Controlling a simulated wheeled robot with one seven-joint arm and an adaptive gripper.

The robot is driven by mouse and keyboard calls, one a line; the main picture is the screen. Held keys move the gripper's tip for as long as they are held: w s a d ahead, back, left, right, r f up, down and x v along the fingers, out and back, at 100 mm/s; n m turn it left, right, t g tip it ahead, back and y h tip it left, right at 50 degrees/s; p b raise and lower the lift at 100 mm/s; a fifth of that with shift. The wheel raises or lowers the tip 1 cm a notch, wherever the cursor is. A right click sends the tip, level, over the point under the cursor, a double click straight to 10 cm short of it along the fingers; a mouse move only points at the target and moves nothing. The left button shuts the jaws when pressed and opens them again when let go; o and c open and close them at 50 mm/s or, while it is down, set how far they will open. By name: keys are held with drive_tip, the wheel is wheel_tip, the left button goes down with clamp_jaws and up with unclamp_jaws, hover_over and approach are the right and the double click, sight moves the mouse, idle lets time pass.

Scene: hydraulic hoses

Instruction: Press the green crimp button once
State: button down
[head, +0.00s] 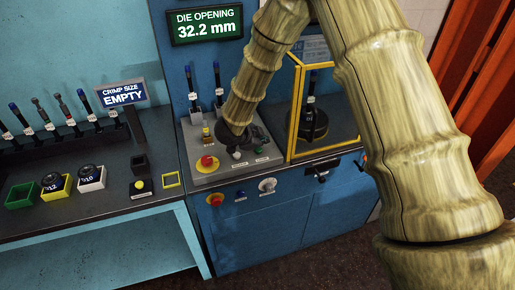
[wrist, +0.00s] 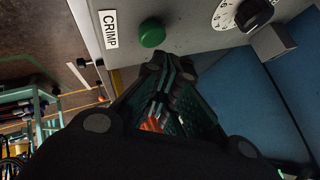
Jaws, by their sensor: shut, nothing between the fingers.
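The green crimp button (wrist: 151,33) is a round cap on a grey panel, beside a white label reading CRIMP (wrist: 110,30) in the wrist view. My gripper (wrist: 160,62) is shut and empty. Its fingertips show just below the button in that picture; I cannot tell whether they touch it. In the head view my gripper (head: 237,143) is over the grey control panel (head: 205,178) of the blue machine, and it hides part of the panel. I cannot make out the green button clearly there.
A red stop button (head: 207,163) sits left of my gripper on the panel. A dial (wrist: 240,14) is right of the button. A yellow-framed guard (head: 293,110) stands close on the right. The display (head: 206,24) reads 32.2 mm; a sign (head: 122,94) reads EMPTY.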

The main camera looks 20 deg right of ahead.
sight(261, 150)
drive_tip(key=shift+r, duration=0.1)
drive_tip(key=shift+r+p, duration=1.95)
drive_tip(key=shift+r, duration=0.5)
drive_tip(key=shift+f, duration=0.1)
